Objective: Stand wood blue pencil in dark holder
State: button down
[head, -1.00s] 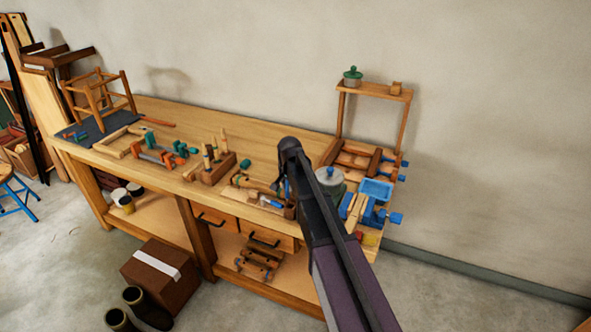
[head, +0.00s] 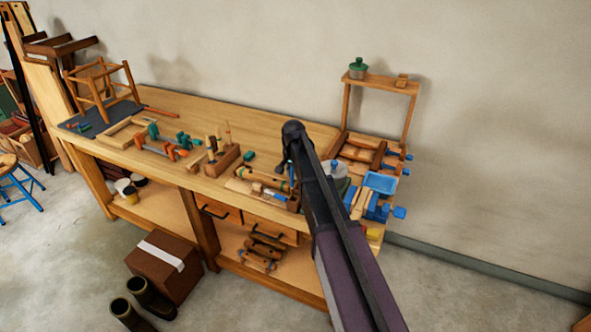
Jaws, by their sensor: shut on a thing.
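My gripper (head: 288,168) hangs at the far end of my dark arm, above the front right part of the workbench. It is small in the head view and partly hidden by the arm. A thin blue piece (head: 291,176), seemingly the blue pencil, shows upright at the fingers, and the gripper is shut on it. A small dark brown holder (head: 293,203) stands on the bench just below it, near the front edge. My arm covers its right side. I cannot tell whether the pencil's lower end is above the holder or inside it.
A brown block with upright tools (head: 222,162) stands left of the gripper. Planes and small tools (head: 258,187) lie close by. Bare bench top (head: 200,112) lies behind.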

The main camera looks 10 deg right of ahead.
jog(key=shift+w+d+r+g, duration=0.15)
jog(key=shift+d+r+g, duration=0.2)
jog(key=shift+g, duration=0.15)
jog(key=shift+f, duration=0.1)
notch_tip(320, 180, down, 9)
jog(key=b, duration=0.9)
jog(key=shift+f, duration=0.1)
jog(key=shift+f+b, duration=0.4)
jog(key=shift+b, duration=0.05)
dwell(1.5)
jog(key=c, duration=0.5)
grip_release()
jog(key=shift+c, duration=0.2)
jog(key=o, duration=0.3)
jog(key=shift+o, duration=0.2)
